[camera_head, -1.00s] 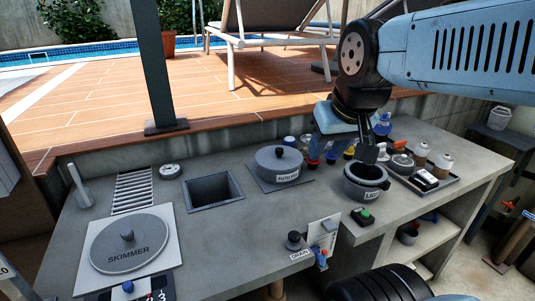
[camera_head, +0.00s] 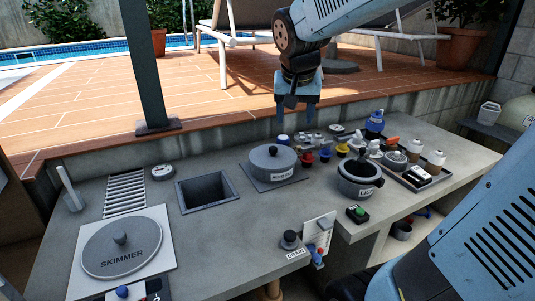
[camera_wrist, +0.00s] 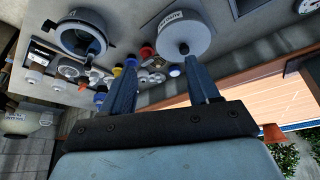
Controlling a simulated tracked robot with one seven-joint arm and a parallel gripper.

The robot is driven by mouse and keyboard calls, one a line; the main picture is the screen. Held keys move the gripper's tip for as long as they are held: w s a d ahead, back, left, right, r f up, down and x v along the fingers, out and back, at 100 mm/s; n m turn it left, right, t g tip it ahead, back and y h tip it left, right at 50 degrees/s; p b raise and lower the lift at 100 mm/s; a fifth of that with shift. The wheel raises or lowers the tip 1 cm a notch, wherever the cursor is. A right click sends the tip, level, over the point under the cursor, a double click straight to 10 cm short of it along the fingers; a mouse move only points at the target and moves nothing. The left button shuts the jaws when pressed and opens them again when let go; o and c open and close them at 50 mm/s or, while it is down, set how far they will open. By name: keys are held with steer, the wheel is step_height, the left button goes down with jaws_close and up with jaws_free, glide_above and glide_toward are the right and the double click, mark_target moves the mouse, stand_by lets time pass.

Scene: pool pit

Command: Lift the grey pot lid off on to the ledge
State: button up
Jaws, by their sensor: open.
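A round grey lid with a small knob sits on the grey pot (camera_head: 270,164) at the back middle of the bench. The lidded pot also shows in the wrist view (camera_wrist: 183,36). My gripper (camera_head: 296,112) is open and empty, pointing down in the air above the bench's back part, just right of the lidded pot in the head view. In the wrist view my fingers (camera_wrist: 160,64) are spread, with the lidded pot beyond the right one. A second, open dark grey pot (camera_head: 358,185) stands to the right. The raised deck edge (camera_head: 90,152) runs behind the bench.
A square opening (camera_head: 206,190) and the round skimmer cover (camera_head: 122,248) lie to the left. Several small coloured knobs and bottles stand between and behind the pots. A tray (camera_head: 424,186) holds jars at right. A dark post (camera_head: 146,70) rises at the back left.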

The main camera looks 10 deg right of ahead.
steer(key=w+a+f+m+g+h, duration=0.1)
steer(key=w+f+m, duration=0.15)
steer(key=w, duration=0.55)
steer(key=w+a+f+m, duration=0.15)
steer(key=w+f, duration=0.25)
steer(key=w, duration=0.4)
glide_above(273, 147)
steer(key=s+a, duration=0.2)
steer(key=shift+n, duration=0.4)
step_height(273, 147, down, 8)
steer(key=shift+w+d+r, duration=0.1)
steer(key=shift+d, duration=0.05)
steer(key=x, duration=0.4)
steer(key=shift+s+d+f, duration=0.1)
steer(key=shift+s+f, duration=0.15)
steer(key=shift+w+d+f, duration=0.1)
steer(key=shift+w+f, duration=0.1)
steer(key=shift+f, duration=0.25)
jaws_close()
